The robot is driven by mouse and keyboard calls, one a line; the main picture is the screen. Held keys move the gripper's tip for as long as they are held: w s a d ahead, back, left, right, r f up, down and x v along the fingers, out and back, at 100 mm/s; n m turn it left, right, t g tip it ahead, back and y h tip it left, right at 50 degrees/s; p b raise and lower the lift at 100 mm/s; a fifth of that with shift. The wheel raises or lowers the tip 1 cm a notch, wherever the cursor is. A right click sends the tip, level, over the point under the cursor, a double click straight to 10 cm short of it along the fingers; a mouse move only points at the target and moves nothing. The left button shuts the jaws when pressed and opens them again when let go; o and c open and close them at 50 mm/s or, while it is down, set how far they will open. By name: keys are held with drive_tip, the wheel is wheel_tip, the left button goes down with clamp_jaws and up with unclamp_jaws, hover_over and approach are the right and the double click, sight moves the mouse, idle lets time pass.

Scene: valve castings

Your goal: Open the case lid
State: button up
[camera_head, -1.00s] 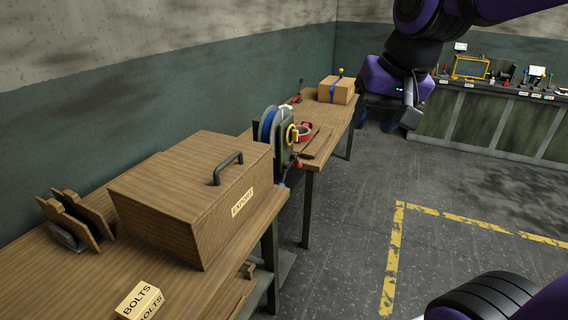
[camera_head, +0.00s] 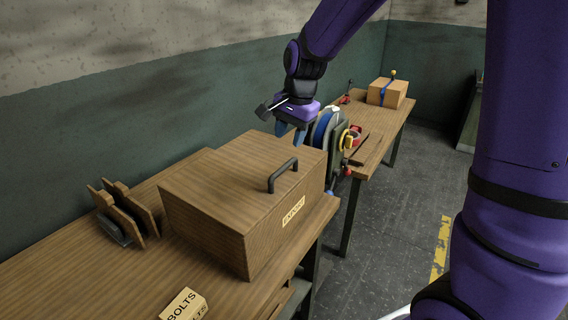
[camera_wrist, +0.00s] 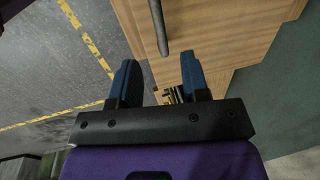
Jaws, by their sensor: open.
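The wooden case (camera_head: 225,215) stands shut on the workbench in the head view, with an "EXPORT" label on its front. A dark bar handle (camera_head: 284,175) is fixed on its lid (camera_head: 240,165). My gripper (camera_head: 289,138) is open and empty, above the far end of the case and apart from the handle. In the wrist view the blue fingers of my gripper (camera_wrist: 158,82) are spread. The handle (camera_wrist: 159,28) shows beyond them at the top, in front of the wooden case (camera_wrist: 215,30).
A reel machine (camera_head: 335,140) stands behind the case. A second table (camera_head: 380,140) bears a strapped carton (camera_head: 388,93). Floor is clear at right.

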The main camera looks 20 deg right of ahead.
sight(284, 166)
drive_tip(key=f, duration=0.3)
drive_tip(key=w+f, duration=0.1)
drive_tip(key=f, duration=0.2)
drive_tip(key=a+f, duration=0.1)
drive_tip(key=f, duration=0.2)
drive_tip(key=shift+w+f, duration=0.1)
drive_tip(key=shift+w, duration=0.05)
clamp_jaws()
